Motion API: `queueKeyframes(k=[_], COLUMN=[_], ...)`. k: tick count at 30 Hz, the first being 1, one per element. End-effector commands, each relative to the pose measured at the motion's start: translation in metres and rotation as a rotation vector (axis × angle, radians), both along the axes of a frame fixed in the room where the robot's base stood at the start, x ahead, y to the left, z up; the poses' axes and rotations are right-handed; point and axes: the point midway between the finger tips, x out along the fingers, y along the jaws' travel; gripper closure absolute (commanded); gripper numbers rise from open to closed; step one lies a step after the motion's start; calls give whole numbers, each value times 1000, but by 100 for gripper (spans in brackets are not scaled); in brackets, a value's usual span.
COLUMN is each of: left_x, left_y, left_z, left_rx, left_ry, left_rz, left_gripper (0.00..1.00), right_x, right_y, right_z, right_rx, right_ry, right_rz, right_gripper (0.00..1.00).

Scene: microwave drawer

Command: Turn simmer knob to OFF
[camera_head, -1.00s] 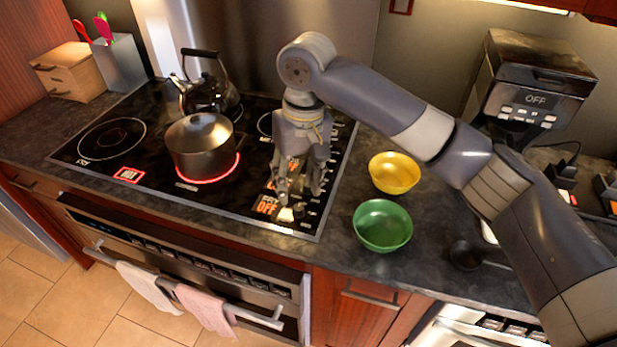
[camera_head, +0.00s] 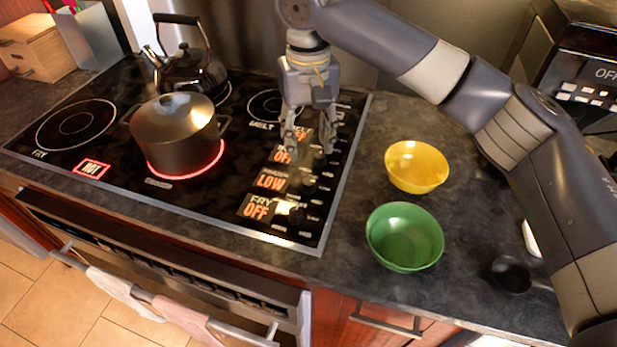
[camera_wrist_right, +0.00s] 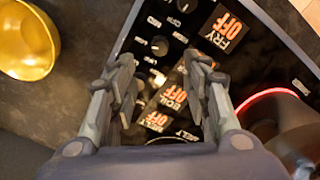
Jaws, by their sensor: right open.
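The hob control panel has a column of lit labels. The simmer label (camera_head: 270,182) reads LOW, and the dark simmer knob (camera_head: 309,187) is to its right. In the right wrist view, a dark round knob (camera_wrist_right: 160,45) that looks like the simmer knob shows ahead of the fingers. My right gripper (camera_head: 307,150) is open and empty, pointing down over the panel, beyond the simmer row near the two rear OFF labels. It also shows in the right wrist view (camera_wrist_right: 163,75), fingers spread. I cannot tell its height above the panel. My left gripper is out of view.
A pot (camera_head: 175,130) sits on a glowing red burner, with a HOT sign beside it. A kettle (camera_head: 190,72) stands behind it. Right of the hob are a yellow bowl (camera_head: 416,166) and a green bowl (camera_head: 404,236). The fry label (camera_head: 257,207) reads OFF.

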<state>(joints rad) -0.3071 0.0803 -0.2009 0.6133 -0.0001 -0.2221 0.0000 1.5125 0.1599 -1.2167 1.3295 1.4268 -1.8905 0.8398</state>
Motion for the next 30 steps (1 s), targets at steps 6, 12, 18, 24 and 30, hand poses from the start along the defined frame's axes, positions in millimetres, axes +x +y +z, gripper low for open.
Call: queueKeyframes(k=[6, 12, 18, 24, 30], left_x=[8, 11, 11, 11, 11], left_y=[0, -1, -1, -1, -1], left_z=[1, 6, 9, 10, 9], left_rx=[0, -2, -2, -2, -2], left_ry=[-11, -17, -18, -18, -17], left_rz=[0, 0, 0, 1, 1], left_gripper=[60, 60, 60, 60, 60], right_x=[-1, -1, -1, -1, -1], right_y=[0, -1, 0, 0, 0], right_z=[-24, -62, -94, -109, -110], right_rx=[-2, -2, -2, 0, 0], right_ry=[2, 3, 2, 0, -1], right_rz=[1, 0, 1, 1, 1], right_gripper=[56, 56, 56, 56, 56])
